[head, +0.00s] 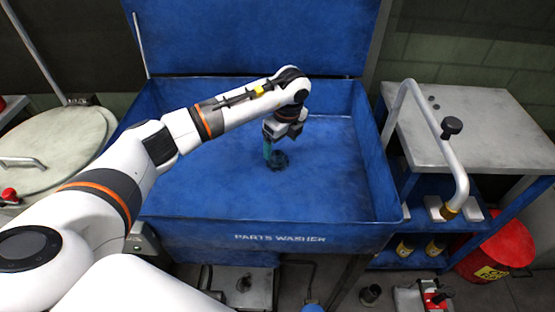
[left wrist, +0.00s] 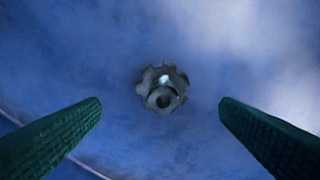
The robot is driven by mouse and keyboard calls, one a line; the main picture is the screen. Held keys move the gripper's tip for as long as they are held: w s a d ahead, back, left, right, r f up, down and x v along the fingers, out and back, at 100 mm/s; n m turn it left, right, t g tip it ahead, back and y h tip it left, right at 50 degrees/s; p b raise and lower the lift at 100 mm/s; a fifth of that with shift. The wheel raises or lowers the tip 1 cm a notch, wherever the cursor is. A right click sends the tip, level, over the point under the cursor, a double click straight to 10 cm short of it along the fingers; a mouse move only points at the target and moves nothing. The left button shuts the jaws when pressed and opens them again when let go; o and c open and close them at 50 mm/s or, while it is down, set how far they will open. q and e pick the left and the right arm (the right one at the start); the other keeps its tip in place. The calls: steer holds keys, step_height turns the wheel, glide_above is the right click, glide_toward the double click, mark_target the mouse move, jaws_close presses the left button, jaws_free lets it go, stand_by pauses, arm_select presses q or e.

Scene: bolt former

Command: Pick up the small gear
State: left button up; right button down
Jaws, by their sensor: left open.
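The small gear (head: 279,160) is a dark grey toothed piece lying on the blue floor of the parts washer basin (head: 220,188) in the head view. In the left wrist view the gear (left wrist: 162,89) shows near the middle, with its round hub and bore facing the camera. My left gripper (head: 270,158) reaches down into the basin close to the gear. Its two green fingers (left wrist: 160,122) are wide apart in the left wrist view, with the gear between and beyond their tips. Nothing is held. My right gripper is not in view.
The basin's raised walls and front rim (head: 200,219) surround the gear. The basin floor around it is clear. A metal table (head: 480,115) with a curved pipe (head: 430,125) stands at the right. A red bin (head: 500,245) stands below it, and a round drum lid (head: 60,145) is at the left.

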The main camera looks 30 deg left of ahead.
mark_target(278, 153)
arm_select(q)
steer(key=f, duration=0.2)
steer(key=a+f, duration=0.1)
steer(key=f, duration=0.2)
steer(key=shift+a+f+p, duration=0.1)
steer(key=shift+f+p, duration=0.2)
steer(key=shift+f, duration=0.05)
steer(key=shift+w+r, duration=0.1)
steer(key=c, duration=1.4)
